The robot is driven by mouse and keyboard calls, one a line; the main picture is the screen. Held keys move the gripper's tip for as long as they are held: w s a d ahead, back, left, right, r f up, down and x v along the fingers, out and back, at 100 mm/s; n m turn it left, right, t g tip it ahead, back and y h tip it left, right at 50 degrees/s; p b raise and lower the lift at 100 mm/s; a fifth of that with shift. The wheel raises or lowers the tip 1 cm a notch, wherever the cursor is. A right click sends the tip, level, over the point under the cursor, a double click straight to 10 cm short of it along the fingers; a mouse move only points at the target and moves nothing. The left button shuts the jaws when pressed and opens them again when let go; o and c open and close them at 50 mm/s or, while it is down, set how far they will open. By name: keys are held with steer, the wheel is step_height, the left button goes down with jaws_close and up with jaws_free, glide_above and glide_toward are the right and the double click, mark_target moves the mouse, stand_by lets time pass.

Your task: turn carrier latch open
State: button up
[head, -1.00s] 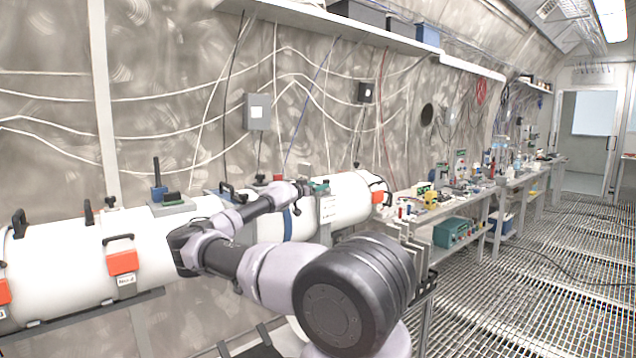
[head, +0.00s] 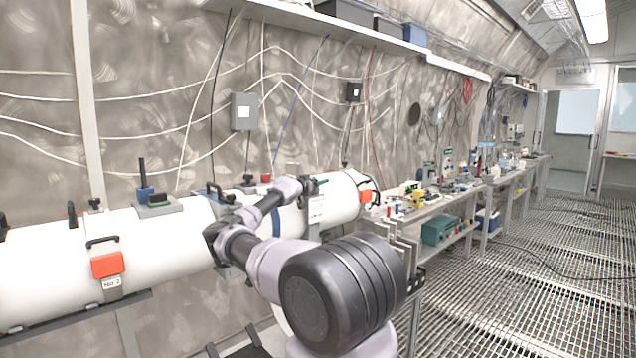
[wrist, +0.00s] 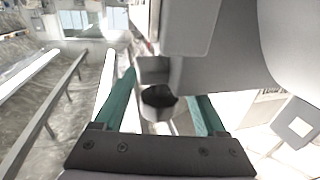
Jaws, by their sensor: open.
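A long white tube (head: 163,237) runs along the wall in the head view, with an orange-red latch block (head: 107,265) under a black handle on its near part. Another orange-red block (head: 366,196) sits at its far right end. My gripper (head: 318,184) is above the tube's right part, beside a labelled strap. In the wrist view my gripper (wrist: 166,84) is open, its teal fingers apart. A dark round knob (wrist: 159,97) on a grey block shows between the fingers; I cannot tell whether they touch it. I cannot tell which part is the carrier latch.
A grey box (head: 245,111) hangs on the wall behind the tube, with loose cables around it. A shelf (head: 455,67) runs above. A workbench (head: 408,216) with many small items stands to the right. The grated floor (head: 530,285) at right is mostly open.

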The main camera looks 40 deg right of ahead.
jaws_close()
